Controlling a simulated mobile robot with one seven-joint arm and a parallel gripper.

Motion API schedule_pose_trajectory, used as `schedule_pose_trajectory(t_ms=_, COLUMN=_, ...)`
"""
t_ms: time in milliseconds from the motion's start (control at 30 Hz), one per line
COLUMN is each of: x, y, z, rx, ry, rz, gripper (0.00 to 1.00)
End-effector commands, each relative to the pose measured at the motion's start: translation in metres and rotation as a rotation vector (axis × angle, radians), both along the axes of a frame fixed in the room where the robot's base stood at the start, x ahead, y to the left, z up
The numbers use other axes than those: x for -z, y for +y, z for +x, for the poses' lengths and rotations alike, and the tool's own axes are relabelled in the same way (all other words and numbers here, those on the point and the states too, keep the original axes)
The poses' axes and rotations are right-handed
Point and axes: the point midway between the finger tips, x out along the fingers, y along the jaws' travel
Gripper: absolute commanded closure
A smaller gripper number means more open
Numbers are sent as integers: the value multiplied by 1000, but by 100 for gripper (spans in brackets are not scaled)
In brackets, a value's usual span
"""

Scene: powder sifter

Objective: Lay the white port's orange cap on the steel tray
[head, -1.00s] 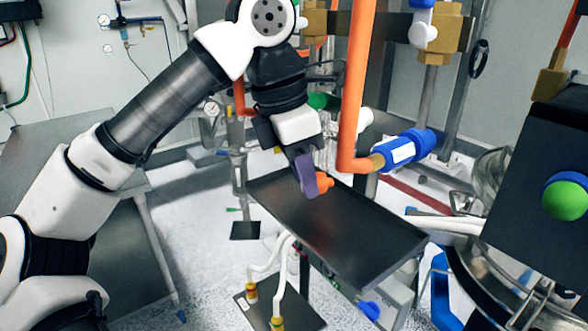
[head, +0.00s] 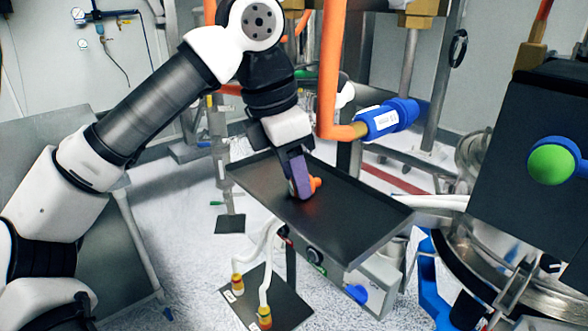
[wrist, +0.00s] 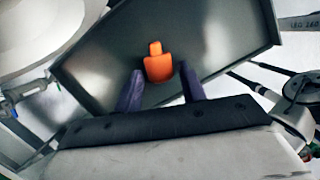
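The orange cap (head: 316,184) is at the tips of my gripper (head: 300,182), over the middle of the dark steel tray (head: 365,215). In the wrist view the cap (wrist: 158,67) sits at the ends of the two purple fingers, with its narrow stem pointing away from me. The white port (head: 345,92) is partly hidden behind the orange pipe.
The orange pipe (head: 330,70) with a blue fitting (head: 388,118) stands beside my gripper. A dark box with a green knob (head: 551,165) is at right. White hoses (head: 264,265) rise below the tray. The tray around the cap is bare.

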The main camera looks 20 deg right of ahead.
Motion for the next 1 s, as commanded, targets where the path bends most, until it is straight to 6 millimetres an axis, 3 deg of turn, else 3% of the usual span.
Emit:
schedule_pose_trajectory(t_ms=100, x=0, y=0, z=0, rx=0, ry=0, rz=0, gripper=46)
schedule_pose_trajectory(t_ms=467, x=-6, y=1, z=0, rx=-1, ry=-1, rz=0, gripper=46)
schedule_pose_trajectory(t_ms=567, x=-19, y=5, z=1, rx=-2, ry=-3, rz=1, gripper=46)
schedule_pose_trajectory(t_ms=800, x=-75, y=19, z=2, rx=-5, ry=-4, rz=1, gripper=46)
schedule_pose_trajectory(t_ms=1000, x=-111, y=28, z=3, rx=-6, ry=-3, rz=2, gripper=46)
